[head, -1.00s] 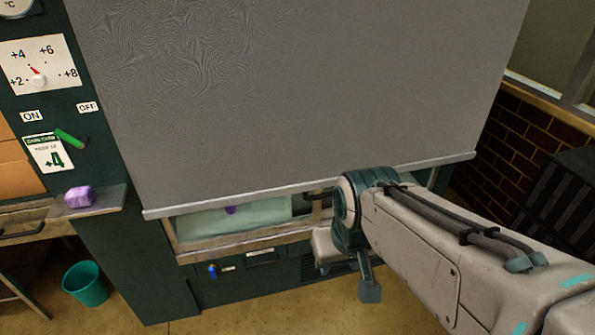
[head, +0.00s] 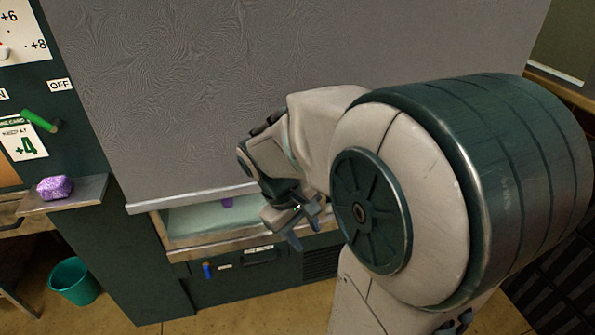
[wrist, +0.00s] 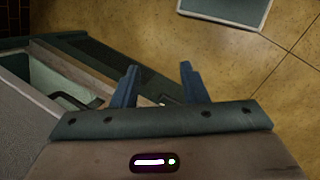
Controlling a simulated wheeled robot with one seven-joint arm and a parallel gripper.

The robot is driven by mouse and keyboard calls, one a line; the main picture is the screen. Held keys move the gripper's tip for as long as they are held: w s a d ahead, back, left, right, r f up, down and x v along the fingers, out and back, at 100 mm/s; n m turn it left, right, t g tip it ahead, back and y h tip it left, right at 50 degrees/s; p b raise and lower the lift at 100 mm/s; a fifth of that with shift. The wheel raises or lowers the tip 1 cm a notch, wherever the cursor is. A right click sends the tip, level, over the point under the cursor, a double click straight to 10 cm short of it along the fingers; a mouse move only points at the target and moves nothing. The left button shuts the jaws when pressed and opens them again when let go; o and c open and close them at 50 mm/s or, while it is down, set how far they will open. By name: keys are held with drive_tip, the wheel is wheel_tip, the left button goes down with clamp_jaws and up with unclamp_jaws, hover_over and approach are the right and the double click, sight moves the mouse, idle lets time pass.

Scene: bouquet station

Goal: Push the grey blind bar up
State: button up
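The grey blind (head: 180,110) hangs over most of the dark green cabinet front. Its bar (head: 185,198) runs along the bottom edge, and my arm hides the right part. Below the bar a low opening shows a pale inside (head: 195,220) and a small purple thing. My gripper (head: 303,229) is below the bar's level, in front of the cabinet at the right of the opening. In the wrist view my gripper (wrist: 158,78) is open, with nothing between its fingers. Grey cloth-like surface, likely the blind (wrist: 22,145), lies at the lower left there, apart from the fingers.
A small shelf (head: 85,192) with a purple block (head: 54,187) juts out at the left, below a green lever (head: 40,121). A teal bin (head: 74,281) stands on the floor at lower left. Floor in front of the cabinet is clear.

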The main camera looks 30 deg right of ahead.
drive_tip(key=w+d+f+n+g+h+b, duration=0.3)
drive_tip(key=w+d+f+h+b, duration=0.3)
drive_tip(key=d+f, duration=0.25)
drive_tip(key=w+d+f+n+g+h+b, duration=0.3)
drive_tip(key=w+d+f+n+h+b, duration=0.15)
drive_tip(key=d+f+b, duration=0.35)
drive_tip(key=w+a+f+n+t+h+b, duration=0.1)
drive_tip(key=w+f+n+t+h+b, duration=0.75)
drive_tip(key=w+h, duration=0.45)
drive_tip(key=shift+n+g, duration=0.8)
drive_tip(key=shift+g, duration=0.15)
drive_tip(key=b+x, duration=0.1)
drive_tip(key=x, duration=0.3)
drive_tip(key=b+x, duration=0.1)
drive_tip(key=x, duration=0.3)
drive_tip(key=b+x, duration=0.1)
drive_tip(key=x, duration=0.3)
drive_tip(key=shift+d+f+b, duration=0.1)
drive_tip(key=shift+d+b, duration=0.2)
drive_tip(key=shift+d, duration=0.25)
clamp_jaws()
